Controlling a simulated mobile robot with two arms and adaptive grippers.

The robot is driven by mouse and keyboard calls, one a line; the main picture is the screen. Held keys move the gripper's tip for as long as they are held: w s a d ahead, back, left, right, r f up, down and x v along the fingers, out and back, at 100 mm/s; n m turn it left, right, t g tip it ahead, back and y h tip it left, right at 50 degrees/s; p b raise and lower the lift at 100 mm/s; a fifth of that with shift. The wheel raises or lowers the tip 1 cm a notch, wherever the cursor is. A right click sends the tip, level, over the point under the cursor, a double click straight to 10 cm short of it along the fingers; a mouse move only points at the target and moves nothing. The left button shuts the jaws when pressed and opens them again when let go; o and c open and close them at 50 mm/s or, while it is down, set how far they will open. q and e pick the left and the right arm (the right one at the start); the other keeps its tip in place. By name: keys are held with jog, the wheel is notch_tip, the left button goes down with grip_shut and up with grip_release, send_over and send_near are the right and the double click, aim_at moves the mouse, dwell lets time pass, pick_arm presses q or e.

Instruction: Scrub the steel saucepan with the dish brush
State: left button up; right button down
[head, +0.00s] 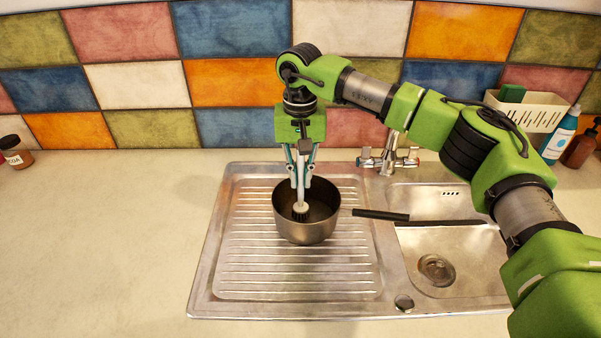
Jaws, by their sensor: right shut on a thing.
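The steel saucepan (306,233) stands upright on the ribbed drainer of the sink, its dark handle (381,214) pointing right toward the basin. My right gripper (301,181) is above the pan, pointing down, and is shut on the dish brush (301,207). The brush is held upright with its pale round head and dark bristles inside the pan. I cannot tell for sure whether the bristles touch the pan's bottom. My left gripper is not in view.
The sink's drainer (240,270) surrounds the pan, with the basin (470,262) at right. The tap (388,160) stands behind, partly hidden by my arm. A cream caddy (530,111) with a green sponge (511,93) and bottles (560,135) are back right. The left counter is mostly clear; a jar (15,152) stands there.

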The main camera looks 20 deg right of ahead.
jog(key=shift+s+d, duration=0.2)
jog(key=shift+s, duration=0.1)
jog(key=shift+w+d, duration=0.9)
jog(key=shift+d, duration=0.1)
notch_tip(320, 180, up, 16)
jog(key=p, duration=1.1)
jog(key=shift+f, duration=0.25)
dwell(0.7)
